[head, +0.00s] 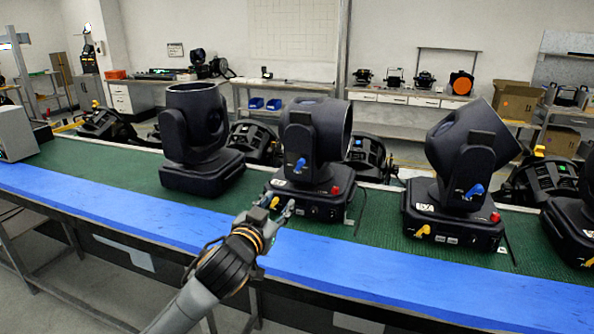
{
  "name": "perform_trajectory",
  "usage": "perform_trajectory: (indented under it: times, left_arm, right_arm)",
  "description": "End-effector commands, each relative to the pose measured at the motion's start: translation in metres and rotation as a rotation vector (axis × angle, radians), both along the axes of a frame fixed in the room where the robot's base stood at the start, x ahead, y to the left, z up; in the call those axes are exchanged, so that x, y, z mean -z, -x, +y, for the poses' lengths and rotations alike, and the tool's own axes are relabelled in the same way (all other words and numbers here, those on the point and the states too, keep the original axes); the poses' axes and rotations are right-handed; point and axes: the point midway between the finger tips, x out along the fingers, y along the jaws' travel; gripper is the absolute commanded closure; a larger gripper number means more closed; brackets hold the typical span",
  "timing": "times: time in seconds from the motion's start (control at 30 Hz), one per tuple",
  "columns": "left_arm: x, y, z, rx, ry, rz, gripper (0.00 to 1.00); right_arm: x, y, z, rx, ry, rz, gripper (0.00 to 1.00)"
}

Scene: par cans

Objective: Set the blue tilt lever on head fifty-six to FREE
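Several dark moving heads stand on the green bench mat. The middle head (311,140) has a blue lever (300,165) on its yoke and a yellow lever (274,202) on its base front. The right head (466,165) is tilted and also has a blue lever (475,190) and a yellow lever (423,231). The white labels are too small to read surely, so I cannot tell which is head fifty-six. My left gripper (279,208) is at the middle head's base, beside its yellow lever and below its blue lever; its grip is unclear. My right gripper is out of view.
Another head (197,140) stands left of the middle one, and one (575,220) is cut off at the right edge. Red knobs stick up from the bases. The blue front strip (400,275) of the bench is clear. More black fixtures stand behind the bench.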

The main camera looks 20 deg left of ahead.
Motion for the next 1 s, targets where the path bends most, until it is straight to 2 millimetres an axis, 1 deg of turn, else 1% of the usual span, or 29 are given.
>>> perform_trajectory:
  times: [0.03,0.1,0.17,0.27,0.37,0.6,0.8,1.0]
  left_arm:
    - [-0.013,-0.002,0.0,0.004,-0.004,-0.029,0.61]
    - [-0.024,-0.005,0.0,0.009,-0.003,-0.051,0.61]
    - [-0.027,-0.007,0.0,0.009,-0.002,-0.058,0.61]
    - [-0.028,-0.016,0.0,0.009,0.0,-0.059,0.61]
    - [-0.029,-0.031,-0.001,0.008,-0.002,-0.059,0.61]
    - [-0.028,-0.074,-0.002,0.008,-0.001,-0.057,0.61]
    - [-0.028,-0.107,-0.003,0.008,-0.002,-0.058,0.61]
    - [-0.027,-0.13,-0.004,0.009,-0.002,-0.056,0.61]
  right_arm:
    - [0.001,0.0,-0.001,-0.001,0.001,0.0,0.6]
    - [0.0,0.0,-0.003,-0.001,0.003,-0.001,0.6]
    - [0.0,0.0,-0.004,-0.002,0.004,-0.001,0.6]
    - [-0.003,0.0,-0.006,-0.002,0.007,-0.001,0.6]
    - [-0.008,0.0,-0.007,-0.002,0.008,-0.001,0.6]
    - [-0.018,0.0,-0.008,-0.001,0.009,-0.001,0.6]
    - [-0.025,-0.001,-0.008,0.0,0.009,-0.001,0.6]
    - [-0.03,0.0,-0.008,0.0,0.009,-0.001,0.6]
